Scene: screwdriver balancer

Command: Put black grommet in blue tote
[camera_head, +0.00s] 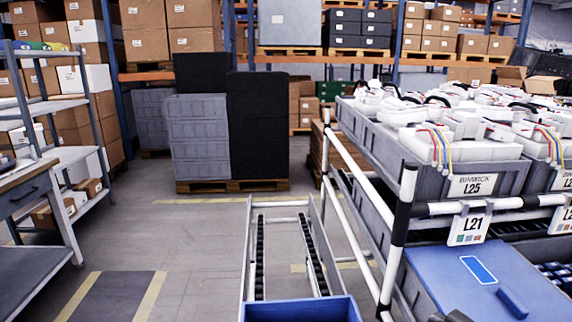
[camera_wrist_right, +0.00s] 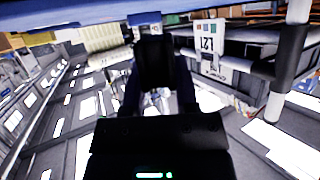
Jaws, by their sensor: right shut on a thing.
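A black piece, which looks like the grommet (camera_wrist_right: 154,62), is between the dark fingers of my right gripper (camera_wrist_right: 157,84) in the right wrist view. The gripper is shut on it; its shape is hard to make out in the dark. A blue tote (camera_head: 300,309) shows at the bottom centre of the head view, at the near end of a roller track. Only its upper part is in frame and its inside is mostly cut off. My left gripper is in neither view.
A rack at right holds grey bins (camera_head: 440,150) of white parts, labelled L25. Below, a label L21 (camera_head: 467,224) hangs over a blue surface (camera_head: 485,282). A white post with black bands (camera_head: 399,235) stands between rack and track. Floor left of the track is clear.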

